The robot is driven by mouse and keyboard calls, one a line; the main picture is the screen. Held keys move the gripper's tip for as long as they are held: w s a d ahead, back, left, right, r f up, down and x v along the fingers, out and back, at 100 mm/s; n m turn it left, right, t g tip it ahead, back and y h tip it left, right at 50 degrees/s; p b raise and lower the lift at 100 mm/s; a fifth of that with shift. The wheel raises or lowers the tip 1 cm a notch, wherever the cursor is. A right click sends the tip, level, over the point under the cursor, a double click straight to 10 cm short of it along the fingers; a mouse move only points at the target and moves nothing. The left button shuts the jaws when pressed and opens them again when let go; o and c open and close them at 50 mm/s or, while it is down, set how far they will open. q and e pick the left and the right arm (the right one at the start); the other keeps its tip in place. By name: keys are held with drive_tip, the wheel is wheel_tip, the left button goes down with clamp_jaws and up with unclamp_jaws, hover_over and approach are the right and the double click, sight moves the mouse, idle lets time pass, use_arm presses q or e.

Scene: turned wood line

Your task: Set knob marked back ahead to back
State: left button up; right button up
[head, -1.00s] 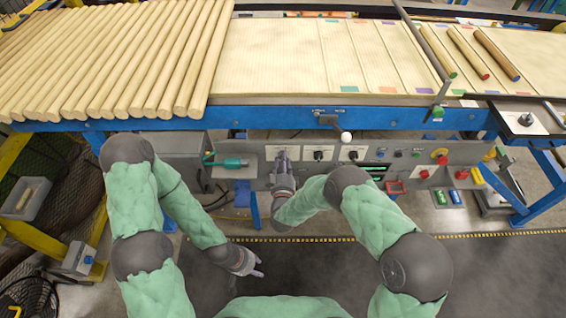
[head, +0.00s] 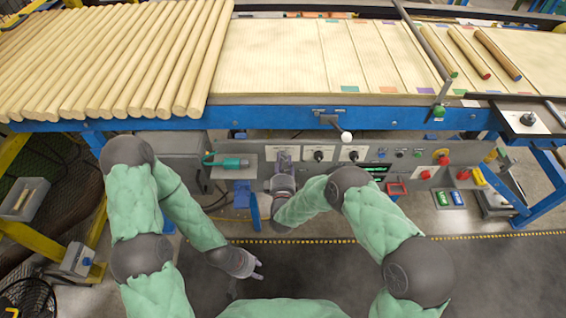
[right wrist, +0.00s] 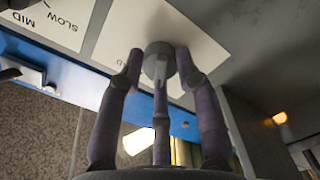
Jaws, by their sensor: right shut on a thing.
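A grey round knob (right wrist: 158,62) stands on a white label plate (right wrist: 115,45) in the right wrist view. My right gripper (right wrist: 160,68) has its purple-grey fingers closed around this knob. In the head view my right gripper (head: 284,158) is at the leftmost white plate of the control panel and hides the knob. The plate's lettering is mostly hidden, and I cannot read the knob's setting. My left gripper (head: 259,270) hangs low over the dark floor, empty, its fingers apart, away from the panel.
Two more black knobs (head: 318,154) (head: 354,154) on white plates are right of my right gripper. A lever with a white ball (head: 346,136) hangs above them. A green handheld tool (head: 230,162) lies left. Wooden rods (head: 110,60) lie on the line above.

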drive_tip(key=shift+w+a+r+n, duration=0.1)
drive_tip(key=shift+a+r+n, duration=0.1)
drive_tip(key=shift+n, duration=0.1)
drive_tip(key=o, duration=1.1)
drive_tip(key=shift+o, duration=0.2)
drive_tip(key=shift+f, duration=0.15)
drive_tip(key=shift+d, duration=0.1)
drive_tip(key=s, duration=1.2)
